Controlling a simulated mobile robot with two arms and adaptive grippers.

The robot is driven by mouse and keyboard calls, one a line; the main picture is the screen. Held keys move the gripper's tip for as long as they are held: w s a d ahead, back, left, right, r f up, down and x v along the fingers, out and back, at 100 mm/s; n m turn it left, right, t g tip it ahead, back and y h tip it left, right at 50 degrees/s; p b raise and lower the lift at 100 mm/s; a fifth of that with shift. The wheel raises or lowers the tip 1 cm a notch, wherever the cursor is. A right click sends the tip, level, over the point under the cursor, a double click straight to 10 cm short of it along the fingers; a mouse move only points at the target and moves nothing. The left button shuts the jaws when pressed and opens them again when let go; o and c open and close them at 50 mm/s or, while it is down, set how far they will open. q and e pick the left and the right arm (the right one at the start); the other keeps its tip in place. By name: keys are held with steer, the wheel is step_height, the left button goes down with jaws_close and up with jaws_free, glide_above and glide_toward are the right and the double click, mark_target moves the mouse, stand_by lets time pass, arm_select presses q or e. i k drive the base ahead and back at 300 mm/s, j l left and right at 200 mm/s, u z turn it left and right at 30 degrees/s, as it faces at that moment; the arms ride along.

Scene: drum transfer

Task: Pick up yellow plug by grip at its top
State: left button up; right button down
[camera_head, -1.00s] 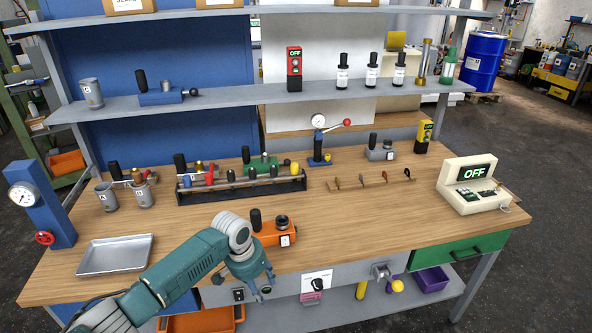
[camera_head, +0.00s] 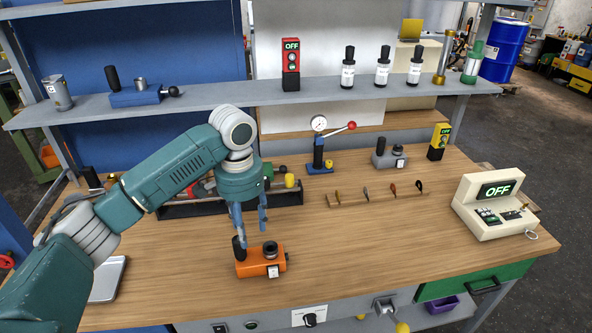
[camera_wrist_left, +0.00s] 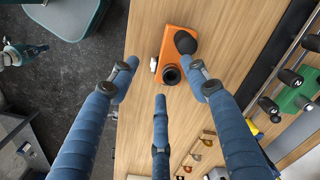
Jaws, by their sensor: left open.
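A small yellow cylinder (camera_head: 290,181), which looks like the yellow plug, stands at the right end of the dark rack. Part of a yellow piece (camera_wrist_left: 251,127) also shows by the rack in the left wrist view; I cannot tell if it is the same one. My left gripper (camera_head: 251,233) is open and empty, fingers pointing down above the orange block (camera_head: 262,262), left of and nearer than the yellow cylinder. In the left wrist view its spread fingers (camera_wrist_left: 160,76) have the block (camera_wrist_left: 174,47) between and beyond them. My right gripper is not in view.
The dark rack (camera_head: 190,209) is partly hidden behind my left arm. A blue lever press (camera_head: 318,158) with a smaller yellow piece stands behind. A wooden tool strip (camera_head: 378,198) lies right of the rack.

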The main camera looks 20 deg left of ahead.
mark_target(290, 180)
steer(key=i, duration=1.15)
